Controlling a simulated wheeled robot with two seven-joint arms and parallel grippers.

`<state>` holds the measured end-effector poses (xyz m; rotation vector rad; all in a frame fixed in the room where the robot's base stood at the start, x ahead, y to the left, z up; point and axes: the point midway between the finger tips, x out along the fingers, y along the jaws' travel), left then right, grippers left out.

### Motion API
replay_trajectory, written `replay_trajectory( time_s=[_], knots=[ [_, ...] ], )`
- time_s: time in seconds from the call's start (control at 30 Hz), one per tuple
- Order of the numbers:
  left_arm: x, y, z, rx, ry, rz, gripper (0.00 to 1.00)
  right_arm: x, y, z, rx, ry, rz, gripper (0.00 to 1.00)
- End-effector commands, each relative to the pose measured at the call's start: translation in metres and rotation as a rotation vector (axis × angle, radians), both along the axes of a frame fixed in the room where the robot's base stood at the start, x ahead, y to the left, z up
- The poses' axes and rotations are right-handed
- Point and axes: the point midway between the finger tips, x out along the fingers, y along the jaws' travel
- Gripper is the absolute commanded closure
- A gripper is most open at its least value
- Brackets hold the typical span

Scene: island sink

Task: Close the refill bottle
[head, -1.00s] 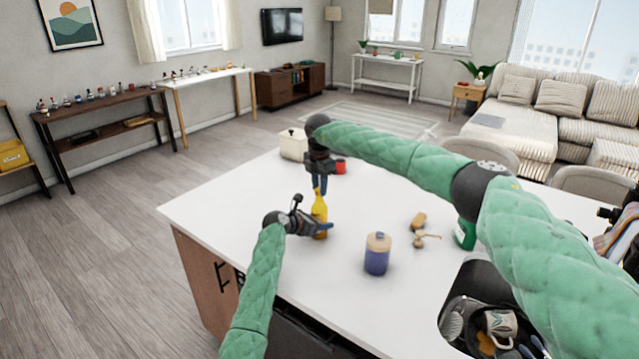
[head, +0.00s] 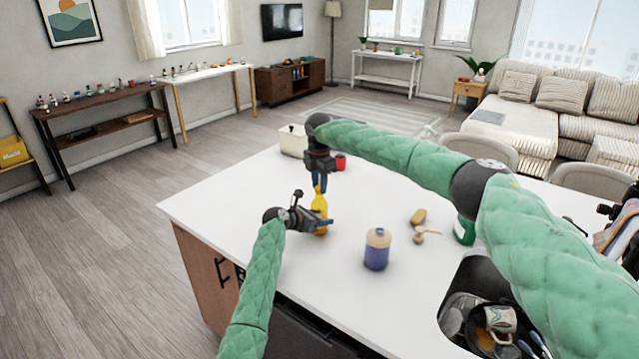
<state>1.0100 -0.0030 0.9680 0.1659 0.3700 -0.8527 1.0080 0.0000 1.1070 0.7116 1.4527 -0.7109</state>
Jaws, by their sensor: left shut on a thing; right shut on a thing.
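The yellow refill bottle (head: 320,204) stands upright on the white island counter. My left gripper (head: 322,223) reaches in from the left and is shut on the bottle's lower body. My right gripper (head: 320,182) points down from above and is shut at the bottle's top. What it grips there, likely the cap, is too small to make out. The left fingers hide part of the bottle's lower half.
A blue jar with a beige lid (head: 377,250) stands right of the bottle. A brush (head: 426,235), a brown sponge (head: 417,217) and a green bottle (head: 464,231) lie further right, by the sink (head: 452,300) with dishes. A cream box (head: 293,141) and a red cup (head: 340,162) stand behind.

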Motion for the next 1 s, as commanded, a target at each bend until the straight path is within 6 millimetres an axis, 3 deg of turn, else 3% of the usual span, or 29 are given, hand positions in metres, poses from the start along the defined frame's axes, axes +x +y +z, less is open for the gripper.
replay_trajectory(
  time_s=[0.3, 0.33, 0.47, 1.0],
  knots=[
    [-0.0001, 0.0, -0.0005, 0.0, 0.0, 0.0, 0.9, -0.0001, 0.0001, -0.0056, 0.0, 0.0, 0.0, 0.94],
    [-0.0001, 0.0, -0.0005, 0.001, 0.001, 0.0, 1.0, -0.0001, 0.0001, -0.0054, 0.0, 0.0, 0.0, 0.94],
    [-0.0001, 0.0, -0.0005, 0.0, 0.0, 0.0, 1.0, -0.0001, 0.0001, -0.0053, 0.0, 0.0, -0.035, 0.94],
    [-0.0002, -0.0001, -0.0006, 0.001, 0.001, 0.0, 1.0, -0.0001, 0.0007, -0.0055, -0.002, 0.0, -0.748, 0.94]
  ],
)
